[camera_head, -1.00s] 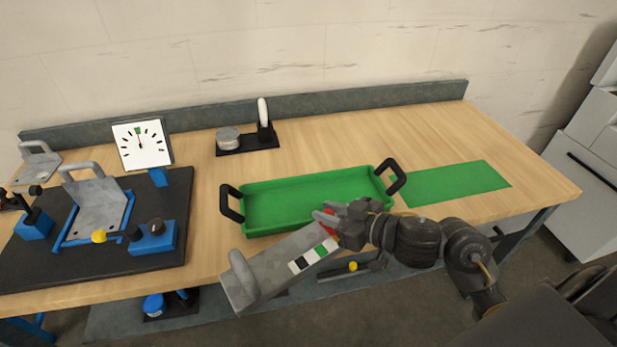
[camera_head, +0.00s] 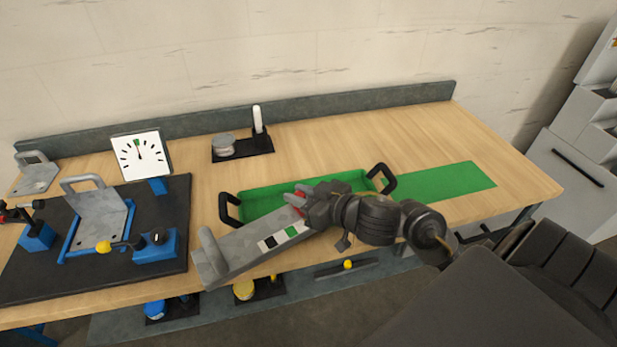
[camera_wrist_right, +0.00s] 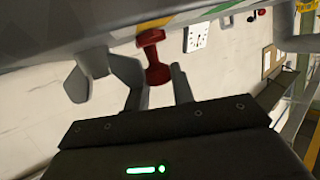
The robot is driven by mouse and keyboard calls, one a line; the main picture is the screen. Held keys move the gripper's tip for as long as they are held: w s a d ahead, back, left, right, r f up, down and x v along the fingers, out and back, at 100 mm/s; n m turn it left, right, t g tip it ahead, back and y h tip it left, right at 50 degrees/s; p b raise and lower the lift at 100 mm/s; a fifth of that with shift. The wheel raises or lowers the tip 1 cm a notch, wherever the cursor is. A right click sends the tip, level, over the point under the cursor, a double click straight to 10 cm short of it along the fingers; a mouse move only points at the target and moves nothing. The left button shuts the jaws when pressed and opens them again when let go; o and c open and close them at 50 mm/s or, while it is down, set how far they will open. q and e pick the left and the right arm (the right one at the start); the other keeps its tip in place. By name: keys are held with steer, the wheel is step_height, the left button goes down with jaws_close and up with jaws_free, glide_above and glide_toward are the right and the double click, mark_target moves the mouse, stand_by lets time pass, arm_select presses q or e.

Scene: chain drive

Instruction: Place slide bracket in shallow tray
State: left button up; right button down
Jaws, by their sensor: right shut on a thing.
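The slide bracket (camera_head: 240,252) is a long grey plate with an upright end at the left and black, white and green patches. It hangs tilted over the front edge of the table, in front of the shallow tray. My right gripper (camera_head: 302,198) is shut on its red knob, which also shows between the fingers in the right wrist view (camera_wrist_right: 153,60). The shallow tray (camera_head: 262,200) is green with black handles and looks empty where it shows. The bracket and my right arm hide its front part. My left gripper is not in view.
A green mat (camera_head: 445,182) lies right of the tray. A black board (camera_head: 165,205) at the left carries a blue fixture with a grey handled bracket (camera_head: 100,215). A dial (camera_head: 140,156) and a dark stand (camera_head: 243,145) are behind. The back right table is clear.

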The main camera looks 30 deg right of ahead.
steer(key=d+r+m+h+p, duration=0.2)
steer(key=d+r+p, duration=0.1)
steer(key=d+r+h+p, duration=0.1)
steer(key=d+r, duration=0.1)
steer(key=shift+s+m+t, duration=0.25)
steer(key=shift+m+t, duration=0.05)
steer(key=shift+m, duration=0.1)
steer(key=shift+s+d+r+m+h+p, duration=0.2)
steer(key=shift+d+r+m+h+p, duration=0.2)
steer(key=shift+d+h+p, duration=0.35)
steer(key=w+d+f+b, duration=0.8)
steer(key=w+f+b, duration=0.1)
steer(key=b, duration=0.3)
steer(key=shift+w+d+b, duration=0.35)
steer(key=shift+w, duration=0.35)
steer(key=shift+f, duration=0.1)
steer(key=f+b, duration=0.2)
steer(key=b, duration=0.1)
steer(key=f+b, duration=0.2)
steer(key=shift+w+d, duration=0.25)
steer(key=shift+w, duration=0.05)
